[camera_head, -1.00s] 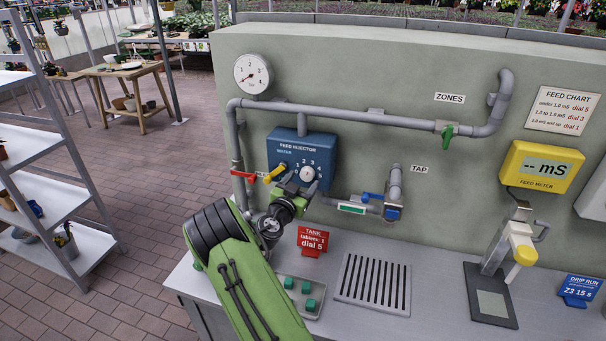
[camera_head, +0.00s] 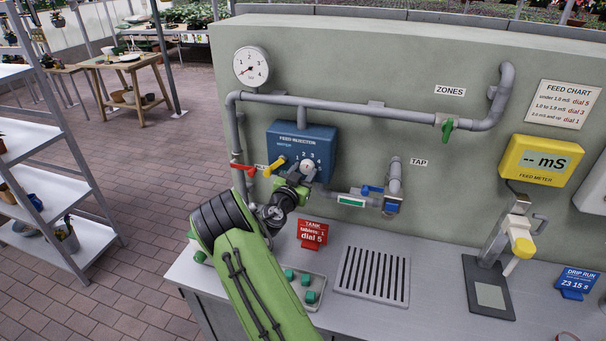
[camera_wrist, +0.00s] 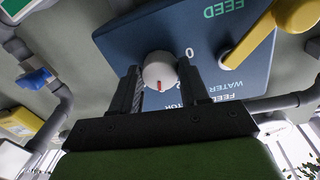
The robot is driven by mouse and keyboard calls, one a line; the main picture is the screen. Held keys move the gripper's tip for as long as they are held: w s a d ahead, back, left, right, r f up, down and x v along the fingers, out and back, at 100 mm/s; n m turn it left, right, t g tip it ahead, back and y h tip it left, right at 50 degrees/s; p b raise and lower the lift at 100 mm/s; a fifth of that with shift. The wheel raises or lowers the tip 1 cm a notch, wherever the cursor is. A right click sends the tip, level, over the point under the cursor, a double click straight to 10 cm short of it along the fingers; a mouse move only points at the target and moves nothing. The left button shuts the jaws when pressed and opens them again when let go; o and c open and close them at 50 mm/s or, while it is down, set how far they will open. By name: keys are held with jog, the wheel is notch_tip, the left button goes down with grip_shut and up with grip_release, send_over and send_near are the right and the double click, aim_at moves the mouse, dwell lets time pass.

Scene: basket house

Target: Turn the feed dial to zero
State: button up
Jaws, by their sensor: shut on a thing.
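The feed dial is a round white knob (camera_head: 306,166) with a red-orange mark, on the blue feed injector box (camera_head: 318,138). In the wrist view the scene is upside down; the dial (camera_wrist: 157,67) sits between the two dark fingers of my gripper (camera_wrist: 160,78), which is shut on it. Its mark points toward the picture's bottom. The numeral 0 (camera_wrist: 190,52) is at the dial's upper right there, away from the mark. My gripper (camera_head: 303,173) also shows at the dial in the head view. Some numerals are hidden by the fingers.
A yellow lever (camera_head: 275,167) is close to the dial's left, with a red valve handle (camera_head: 243,168) beyond it. Pipes run along the wall. Below stand a red tank sign (camera_head: 313,233), a button panel (camera_head: 308,298) and a drain grate (camera_head: 372,276).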

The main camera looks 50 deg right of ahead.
jog(key=shift+f, duration=0.1)
jog(key=shift+f+n+b, duration=0.1)
jog(key=shift+n+b, duration=0.9)
jog(key=shift+b, duration=0.25)
jog(key=n+b, duration=0.3)
jog(key=shift+s+n+h, duration=0.1)
jog(key=shift+n+h, duration=0.2)
jog(key=n+b, duration=0.1)
jog(key=n, duration=0.3)
jog(key=shift+t, duration=0.4)
jog(key=n, duration=0.3)
jog(key=shift+s+d+n, duration=0.1)
jog(key=shift+n, duration=0.3)
jog(key=n, duration=0.2)
jog(key=n+t+p, duration=0.1)
jog(key=n, duration=0.3)
jog(key=shift+s+r, duration=0.1)
jog(key=shift+r, duration=0.15)
jog(key=n+p, duration=0.2)
jog(key=n, duration=0.1)
jog(key=shift+n+t, duration=0.3)
jog(key=shift+n+y+p, duration=0.5)
jog(key=shift+n+p, duration=0.4)
jog(key=shift+n, duration=0.3)
